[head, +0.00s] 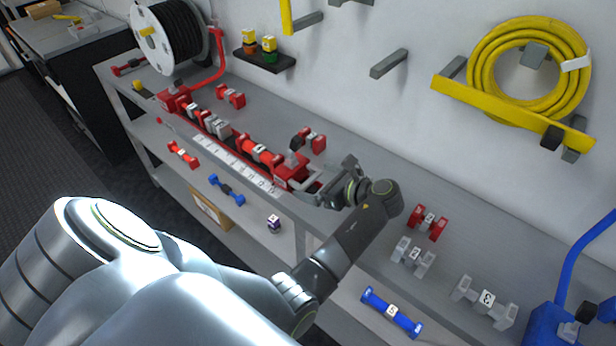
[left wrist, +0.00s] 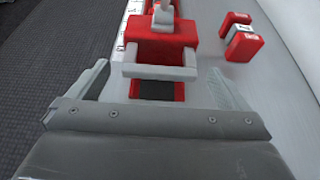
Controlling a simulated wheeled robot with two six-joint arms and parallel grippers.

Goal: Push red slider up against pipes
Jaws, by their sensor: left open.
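The red slider (head: 287,172) sits at the near right end of a long red rail fixture with a white ruler (head: 235,165) along its front. It has a grey lever on top and a grey U-shaped handle (left wrist: 160,71) facing me. Red pipe (head: 262,154) and grey pipe (head: 214,125) pieces lie in the rail beyond the slider; I cannot tell whether the slider touches them. My left gripper (head: 331,181) is open at the handle end. In the left wrist view, its fingers (left wrist: 158,76) stand on either side of the handle. My right gripper is not in view.
A red numbered pipe (left wrist: 241,38) lies on the bench beside the slider. More red, grey and blue pipes lie at the right, near a blue stand (head: 555,325). A black hose reel (head: 180,38) stands at the far end. A yellow hose (head: 480,60) hangs on the wall.

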